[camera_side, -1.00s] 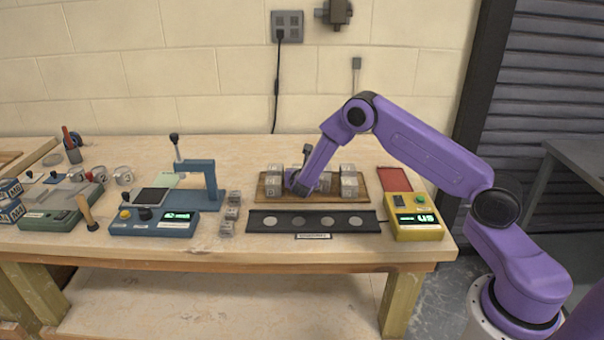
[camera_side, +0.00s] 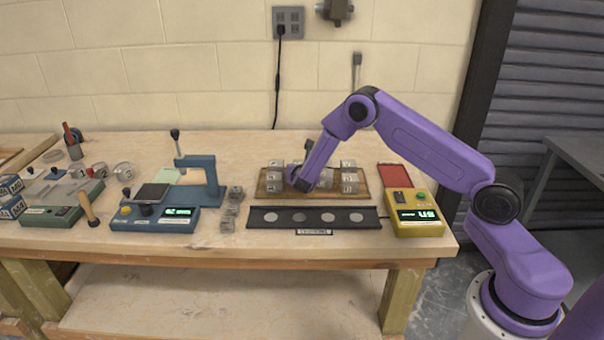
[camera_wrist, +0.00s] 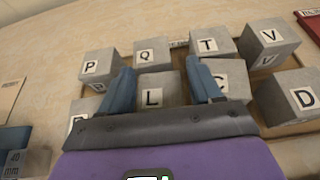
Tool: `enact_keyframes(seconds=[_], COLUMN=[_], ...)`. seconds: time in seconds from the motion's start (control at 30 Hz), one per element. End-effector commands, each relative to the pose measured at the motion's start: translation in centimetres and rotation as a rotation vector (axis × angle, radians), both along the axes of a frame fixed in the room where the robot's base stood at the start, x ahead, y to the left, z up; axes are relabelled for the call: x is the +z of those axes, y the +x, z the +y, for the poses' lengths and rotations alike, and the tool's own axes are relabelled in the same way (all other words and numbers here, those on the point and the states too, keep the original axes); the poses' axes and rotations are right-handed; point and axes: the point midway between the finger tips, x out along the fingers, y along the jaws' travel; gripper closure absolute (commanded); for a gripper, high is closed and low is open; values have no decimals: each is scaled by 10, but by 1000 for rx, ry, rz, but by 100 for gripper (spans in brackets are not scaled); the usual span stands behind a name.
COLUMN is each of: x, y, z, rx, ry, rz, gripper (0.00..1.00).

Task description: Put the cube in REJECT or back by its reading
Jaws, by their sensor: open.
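Small grey lettered cubes stand in two rows on a wooden tray (camera_side: 317,197). My gripper (camera_side: 299,185) is down among them. In the wrist view its blue fingers (camera_wrist: 160,68) are open, with the cube L (camera_wrist: 157,90) showing between them. I cannot tell whether they touch it. Behind are the cubes P (camera_wrist: 97,66), Q (camera_wrist: 148,55), T (camera_wrist: 208,45) and V (camera_wrist: 268,37). The cube C (camera_wrist: 232,80) is partly behind the right finger; the cube D (camera_wrist: 302,95) is farther right. A red tray (camera_side: 396,175) lies at the back right; I cannot read a REJECT label.
A black strip with pale discs (camera_side: 313,218) lies in front of the wooden tray. A yellow meter (camera_side: 415,214) with a lit green display is at right. A blue device (camera_side: 155,218) with an upright post and a few loose cubes (camera_side: 229,211) are at left.

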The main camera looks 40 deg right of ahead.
Motion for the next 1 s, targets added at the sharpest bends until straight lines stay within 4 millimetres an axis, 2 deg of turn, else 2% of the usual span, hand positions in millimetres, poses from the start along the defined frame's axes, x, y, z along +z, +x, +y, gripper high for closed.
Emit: enact_keyframes(seconds=[0.53, 0.7, 1.0], x=[40, 46, 54], y=[-65, -75, -83], z=[68, 78, 83], rx=[7, 6, -14], ry=[-5, -5, 18], rz=[0, -1, -11], gripper=[32, 32, 32])
